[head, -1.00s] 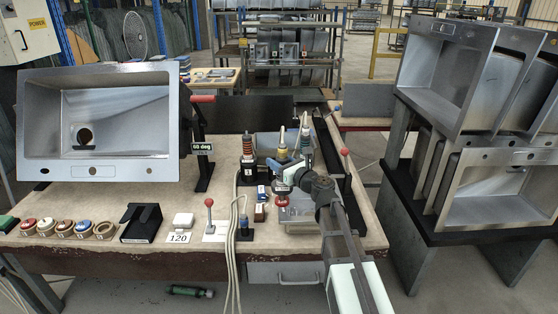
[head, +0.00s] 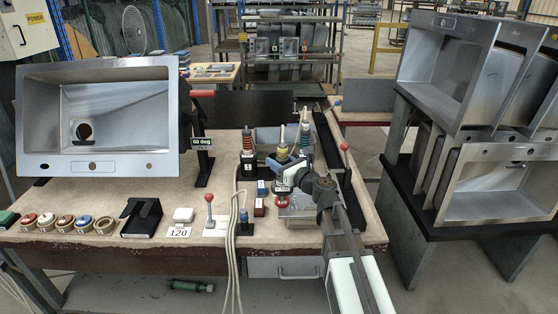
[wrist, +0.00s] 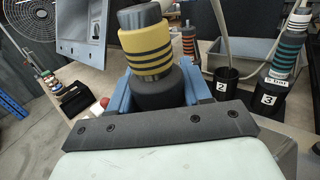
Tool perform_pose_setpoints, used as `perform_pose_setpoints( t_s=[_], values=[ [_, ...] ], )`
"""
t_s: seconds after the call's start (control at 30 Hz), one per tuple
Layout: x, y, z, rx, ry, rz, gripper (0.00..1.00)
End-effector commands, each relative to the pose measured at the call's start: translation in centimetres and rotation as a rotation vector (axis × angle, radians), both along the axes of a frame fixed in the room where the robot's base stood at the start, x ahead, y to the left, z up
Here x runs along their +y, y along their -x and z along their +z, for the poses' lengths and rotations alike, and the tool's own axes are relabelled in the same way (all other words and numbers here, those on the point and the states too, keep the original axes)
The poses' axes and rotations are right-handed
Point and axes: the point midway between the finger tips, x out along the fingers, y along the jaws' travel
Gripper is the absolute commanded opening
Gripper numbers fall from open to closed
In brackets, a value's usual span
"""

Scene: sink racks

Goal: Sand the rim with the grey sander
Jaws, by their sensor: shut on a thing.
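The sink (head: 92,165) stands tilted on a holder at the left of the bench, its grey metal rim facing me. Part of it shows at the top left of the wrist view (wrist: 72,48). My gripper (wrist: 153,98) is shut on a sander (wrist: 150,47) with a grey top, yellow band with black rings and dark lower body. The sander (head: 282,152) is upright over the middle right of the bench. The cup marked 2 (wrist: 224,90) looks empty beside it. I cannot tell from these views what is under the sander.
A red-banded tool (head: 248,150) and a teal-banded tool (head: 304,128) stand in holders close to my gripper. Discs (head: 65,223), a black stand (head: 141,218) and a red-knobbed lever (head: 209,210) line the front edge. Cables (head: 238,245) hang over it. Stacked sinks (head: 470,70) stand at right.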

Motion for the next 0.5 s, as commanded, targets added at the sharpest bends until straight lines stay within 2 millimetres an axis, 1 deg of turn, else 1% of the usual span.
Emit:
perform_pose_setpoints(
  t_s=[0.1,0.27,0.5],
  values=[
    [0.0,0.6,0.1,-0.001,-0.002,0.000,0.00],
    [0.0,0.7,0.5,-0.001,-0.002,0.000,0.00],
    [0.0,0.6,2.5,-0.004,0.000,0.000,0.00]
  ],
)
